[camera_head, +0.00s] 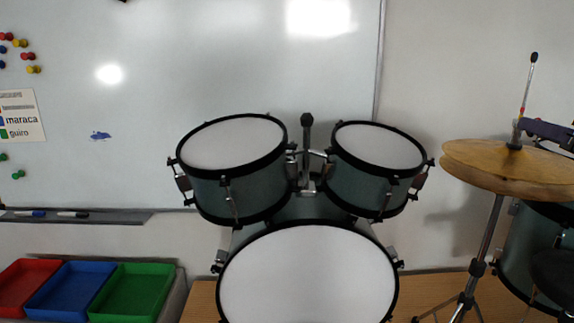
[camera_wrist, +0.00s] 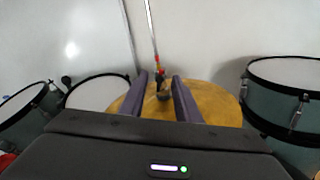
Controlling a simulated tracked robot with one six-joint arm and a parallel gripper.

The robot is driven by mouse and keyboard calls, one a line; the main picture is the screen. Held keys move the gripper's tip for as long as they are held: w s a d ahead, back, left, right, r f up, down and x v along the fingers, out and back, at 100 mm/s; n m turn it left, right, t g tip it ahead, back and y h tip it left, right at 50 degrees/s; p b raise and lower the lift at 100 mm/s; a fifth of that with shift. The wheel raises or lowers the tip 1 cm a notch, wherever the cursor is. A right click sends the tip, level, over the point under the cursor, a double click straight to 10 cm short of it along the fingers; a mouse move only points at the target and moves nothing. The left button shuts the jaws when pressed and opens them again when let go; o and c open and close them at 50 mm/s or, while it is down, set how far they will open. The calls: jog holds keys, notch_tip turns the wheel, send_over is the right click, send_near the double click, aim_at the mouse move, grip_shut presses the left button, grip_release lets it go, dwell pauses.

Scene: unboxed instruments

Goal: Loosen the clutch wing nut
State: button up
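The hi-hat cymbals (camera_head: 500,170) sit on a stand at the right in the head view; the gold top cymbal (camera_wrist: 215,103) also shows in the wrist view. The clutch (camera_wrist: 162,88) is on the thin rod above the cymbal, with small red and metallic parts; the wing nut itself is too small to make out clearly. My gripper (camera_wrist: 165,80) is open, its two purple fingers on either side of the clutch and rod in the wrist view. In the head view my gripper (camera_head: 525,127) reaches in from the right edge at the clutch. Whether a finger touches it cannot be told.
Two tom drums (camera_head: 235,145) and a bass drum (camera_head: 308,275) stand left of the hi-hat. Another drum (camera_wrist: 290,90) is close on the right in the wrist view. Red, blue and green trays (camera_head: 130,292) are at the lower left. A whiteboard (camera_head: 150,80) hangs behind.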

jog(key=shift+s, duration=3.05)
